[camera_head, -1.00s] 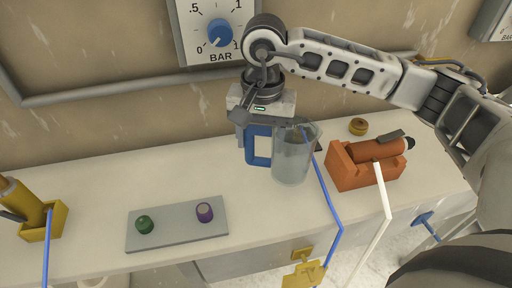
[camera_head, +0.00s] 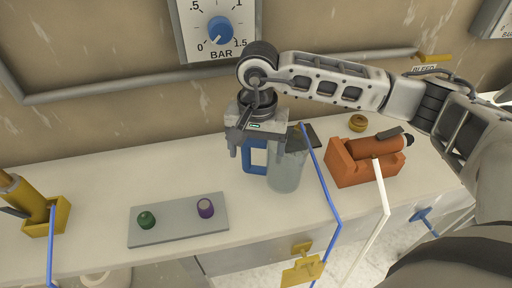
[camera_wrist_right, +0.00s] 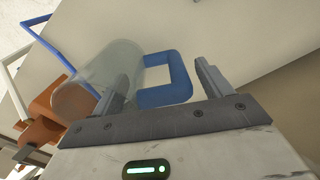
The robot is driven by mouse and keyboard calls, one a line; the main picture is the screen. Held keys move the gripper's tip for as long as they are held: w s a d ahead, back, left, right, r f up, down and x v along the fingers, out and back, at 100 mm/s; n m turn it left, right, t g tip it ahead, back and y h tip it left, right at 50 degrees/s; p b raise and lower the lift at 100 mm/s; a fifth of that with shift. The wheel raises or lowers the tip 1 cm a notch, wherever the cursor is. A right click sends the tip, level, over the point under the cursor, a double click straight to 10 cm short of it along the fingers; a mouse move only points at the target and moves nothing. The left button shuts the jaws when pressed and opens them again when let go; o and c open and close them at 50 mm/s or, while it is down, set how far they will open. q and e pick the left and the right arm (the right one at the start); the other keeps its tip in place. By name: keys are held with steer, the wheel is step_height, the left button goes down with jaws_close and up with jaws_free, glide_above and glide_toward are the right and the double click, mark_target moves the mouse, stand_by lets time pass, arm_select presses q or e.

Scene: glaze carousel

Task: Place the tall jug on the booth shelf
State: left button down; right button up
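The tall jug (camera_head: 287,170) is clear, with a blue handle (camera_head: 254,158) on its left side, and appears upright at the white bench. My right gripper (camera_head: 257,145) is open just above and around the handle. In the right wrist view, the two fingers of the gripper (camera_wrist_right: 165,82) are well apart, with the blue handle (camera_wrist_right: 168,95) between them and the jug body (camera_wrist_right: 105,75) to the left. Finger contact with the handle cannot be told. My left gripper is not in view. I cannot identify the booth shelf.
An orange cradle with an orange cylinder (camera_head: 374,146) stands right of the jug. Blue (camera_head: 325,185) and white (camera_head: 380,195) bars run close by. A grey plate (camera_head: 178,222) with green and purple knobs lies front left. A yellow holder (camera_head: 45,228) stands far left. The bench between is clear.

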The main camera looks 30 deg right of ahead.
steer(key=shift+r, duration=0.15)
step_height(320, 180, up, 12)
steer(key=shift+s+d+r+b, duration=0.1)
steer(key=shift+b, duration=0.45)
